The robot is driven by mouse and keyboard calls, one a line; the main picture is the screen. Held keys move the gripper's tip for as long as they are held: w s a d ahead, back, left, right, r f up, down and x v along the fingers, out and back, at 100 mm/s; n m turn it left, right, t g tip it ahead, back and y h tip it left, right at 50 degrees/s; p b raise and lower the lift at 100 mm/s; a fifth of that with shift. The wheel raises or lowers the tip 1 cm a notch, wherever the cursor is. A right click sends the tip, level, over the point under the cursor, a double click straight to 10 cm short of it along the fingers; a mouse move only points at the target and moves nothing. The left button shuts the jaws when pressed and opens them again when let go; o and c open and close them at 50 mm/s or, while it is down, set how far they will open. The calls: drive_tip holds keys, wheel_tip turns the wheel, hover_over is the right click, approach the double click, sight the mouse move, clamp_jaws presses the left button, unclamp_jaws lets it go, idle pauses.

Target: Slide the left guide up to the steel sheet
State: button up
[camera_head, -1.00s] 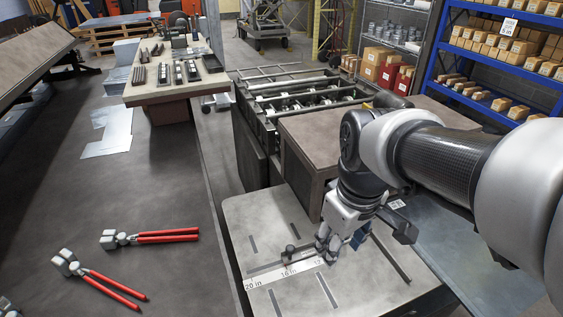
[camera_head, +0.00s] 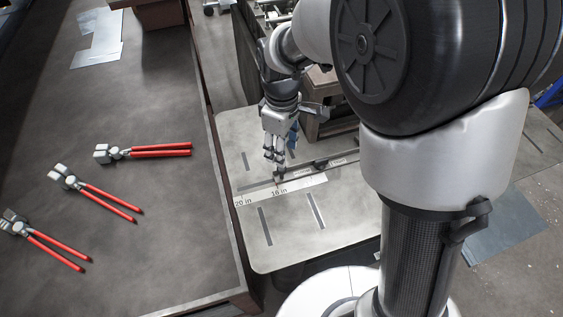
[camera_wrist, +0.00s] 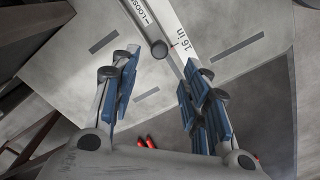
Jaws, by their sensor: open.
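My gripper (camera_head: 279,176) points down at the flat grey table (camera_head: 285,240), over the white scale strip near its 16 in mark. In the wrist view my gripper (camera_wrist: 164,95) has its two blue-padded fingers spread apart with nothing between the pads. A dark guide piece with a round knob (camera_wrist: 158,48) lies just beyond the fingertips, beside the 16 in mark. In the head view the fingers mostly cover it. Another dark knob (camera_head: 320,165) sits on the strip to the right. I cannot tell which sheet is the task's steel sheet.
A dark bench (camera_head: 130,235) on the left holds several red-handled pliers (camera_head: 160,151) and some flat metal sheets (camera_head: 98,37). Its raised edge runs close to the table. A bluish-grey flat sheet (camera_head: 500,240) lies at the right. The table's front part is clear.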

wheel_tip(320, 180, down, 8)
drive_tip(key=shift+r+b, duration=0.1)
drive_tip(key=shift+b, duration=0.95)
clamp_jaws()
